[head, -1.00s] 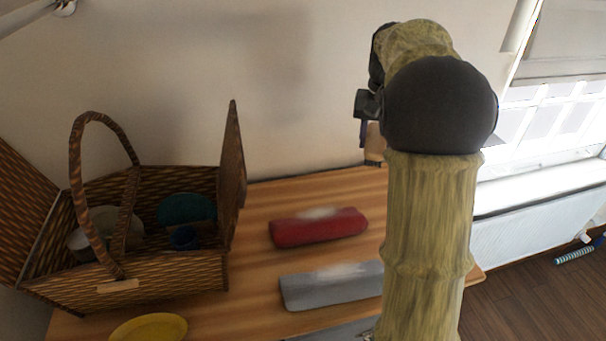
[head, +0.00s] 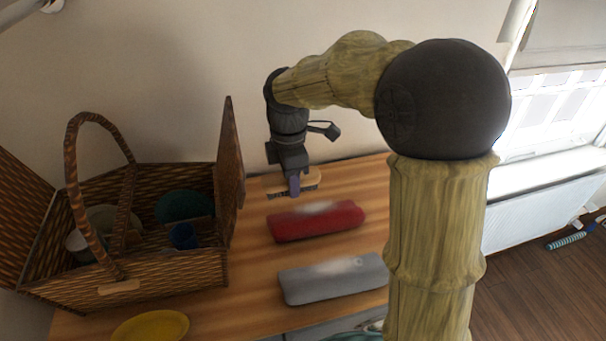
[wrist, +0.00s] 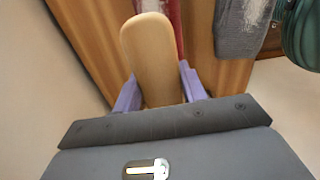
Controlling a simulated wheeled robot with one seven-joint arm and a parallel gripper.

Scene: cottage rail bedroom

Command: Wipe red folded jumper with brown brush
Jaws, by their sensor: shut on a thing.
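The red folded jumper (head: 317,222) lies on the wooden table, with a pale whitish patch along its top. A strip of it shows behind the brush in the wrist view (wrist: 172,14). My gripper (head: 295,187) is above the table, just behind the jumper's left half. It is shut on the brown brush (head: 309,180), which has a light wooden back and dark bristles pointing down. The brush's back also shows between the purple fingers in the wrist view (wrist: 153,58). The brush appears apart from the jumper, slightly above and behind it.
A grey folded garment (head: 333,279) with a pale patch lies in front of the jumper. An open wicker basket (head: 150,275) with dishes stands at left, its raised lid (head: 229,160) near my gripper. A yellow plate (head: 150,328) lies at the front. The wall rises behind the table (head: 255,262).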

